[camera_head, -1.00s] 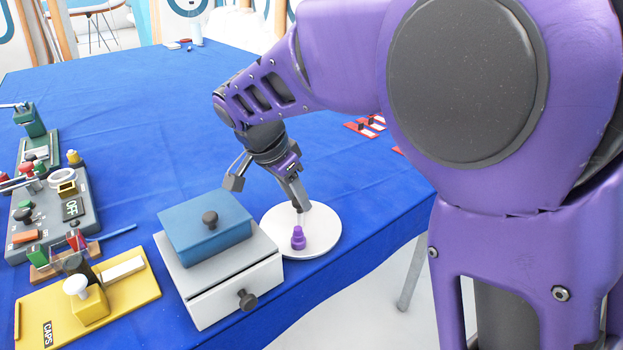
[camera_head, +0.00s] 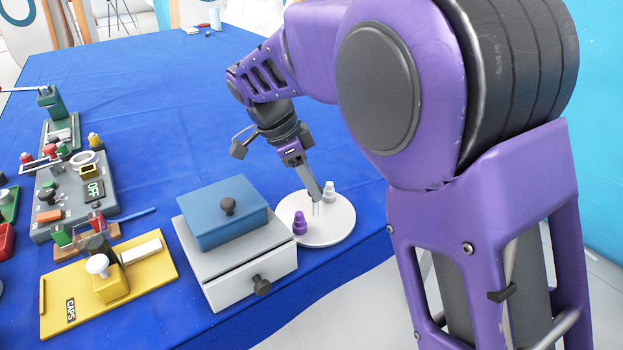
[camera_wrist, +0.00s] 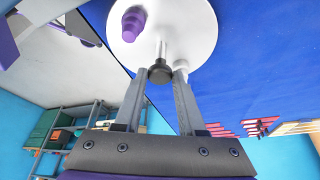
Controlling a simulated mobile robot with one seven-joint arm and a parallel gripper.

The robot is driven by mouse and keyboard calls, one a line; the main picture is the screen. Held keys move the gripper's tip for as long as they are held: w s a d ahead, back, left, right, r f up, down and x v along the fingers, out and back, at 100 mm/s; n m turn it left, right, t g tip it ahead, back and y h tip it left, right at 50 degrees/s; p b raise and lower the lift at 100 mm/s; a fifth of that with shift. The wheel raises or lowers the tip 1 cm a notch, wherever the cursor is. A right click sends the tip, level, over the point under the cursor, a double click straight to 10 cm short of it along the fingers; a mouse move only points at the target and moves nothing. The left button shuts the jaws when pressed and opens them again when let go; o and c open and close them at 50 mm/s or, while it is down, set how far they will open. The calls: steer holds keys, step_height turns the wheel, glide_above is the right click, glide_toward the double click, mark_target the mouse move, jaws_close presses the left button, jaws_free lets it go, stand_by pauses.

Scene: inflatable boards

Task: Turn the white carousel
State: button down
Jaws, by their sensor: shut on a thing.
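The white carousel (camera_head: 338,228) is a round disc lying on the blue table near its front edge. A purple bottle-shaped piece (camera_head: 299,223) stands on its left side, and a white piece (camera_head: 328,188) stands on its far right side. The white piece is partly hidden behind one finger there. The purple piece (camera_wrist: 133,22) is near the disc's edge.
A white drawer box (camera_head: 245,265) with a blue lidded box (camera_head: 220,212) on top stands close left of the carousel. A yellow board (camera_head: 150,270) and a grey switch panel (camera_head: 75,200) lie further left.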

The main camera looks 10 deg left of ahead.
steer(key=shift+w+r+m+g+p, duration=0.15)
steer(key=shift+m+g+p, duration=0.45)
steer(key=shift+m, duration=0.8)
steer(key=shift+m+p, duration=0.4)
steer(key=shift+m, duration=0.2)
steer(key=shift+c, duration=2.4)
jaws_free()
steer(key=w+p+v, duration=0.1)
steer(key=p+v, duration=0.2)
steer(key=v, duration=1.4)
steer(key=shift+s+a+p, duration=0.25)
steer(key=shift+p, duration=0.15)
